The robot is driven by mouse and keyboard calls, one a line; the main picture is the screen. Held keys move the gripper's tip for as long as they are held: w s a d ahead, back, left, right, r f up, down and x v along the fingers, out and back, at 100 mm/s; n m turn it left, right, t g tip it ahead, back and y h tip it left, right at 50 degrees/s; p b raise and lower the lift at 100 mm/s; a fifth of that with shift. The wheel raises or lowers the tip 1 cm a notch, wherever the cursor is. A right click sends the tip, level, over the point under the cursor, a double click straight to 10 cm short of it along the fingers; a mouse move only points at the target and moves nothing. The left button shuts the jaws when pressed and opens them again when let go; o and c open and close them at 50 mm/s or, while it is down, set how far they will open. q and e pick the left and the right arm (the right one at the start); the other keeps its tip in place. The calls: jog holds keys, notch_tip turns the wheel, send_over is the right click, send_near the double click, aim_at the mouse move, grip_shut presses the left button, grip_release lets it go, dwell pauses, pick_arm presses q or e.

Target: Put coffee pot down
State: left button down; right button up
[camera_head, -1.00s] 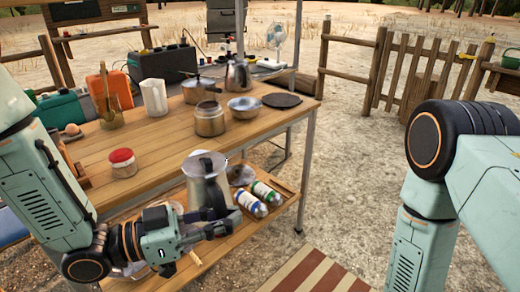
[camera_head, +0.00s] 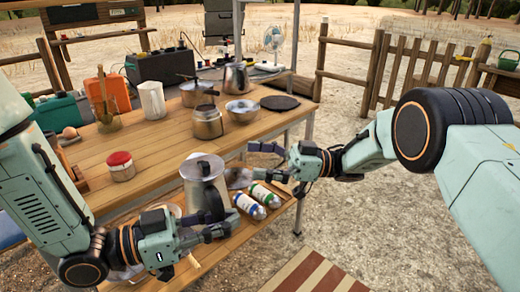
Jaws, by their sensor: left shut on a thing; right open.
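The coffee pot (camera_head: 200,183) is a metal pot with a dark lid knob and a dark handle. It is upright in front of the wooden table's (camera_head: 150,152) near edge, and the lower shelf shows behind and below it. My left gripper (camera_head: 222,222) is shut on the pot at its handle side; the fingers partly hide the handle. My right gripper (camera_head: 258,162) is open and empty, to the right of the pot and near the table's right edge. It is apart from the pot.
On the table stand a red-lidded jar (camera_head: 121,166), a metal canister (camera_head: 207,122), a metal bowl (camera_head: 242,110), a kettle (camera_head: 236,78), a white pitcher (camera_head: 152,100) and a dark round plate (camera_head: 281,102). Two bottles (camera_head: 250,206) lie on the lower shelf. The front middle of the tabletop is clear.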

aim_at(182, 172)
jog(key=s+r+n+g+h, duration=0.3)
jog(key=r+n+g+h, duration=0.1)
jog(key=n+g, duration=0.15)
jog(key=shift+m+g, duration=0.25)
jog(key=x, duration=1.1)
jog(key=shift+s+r, duration=0.2)
jog(key=shift+s, duration=0.1)
jog(key=c, duration=1.4)
pick_arm(q)
jog(key=c, duration=1.2)
grip_release()
pick_arm(e)
jog(key=shift+c, duration=0.3)
pick_arm(q)
jog(key=shift+o, duration=0.2)
jog(key=shift+a, duration=0.1)
pick_arm(e)
jog(key=shift+d, duration=0.1)
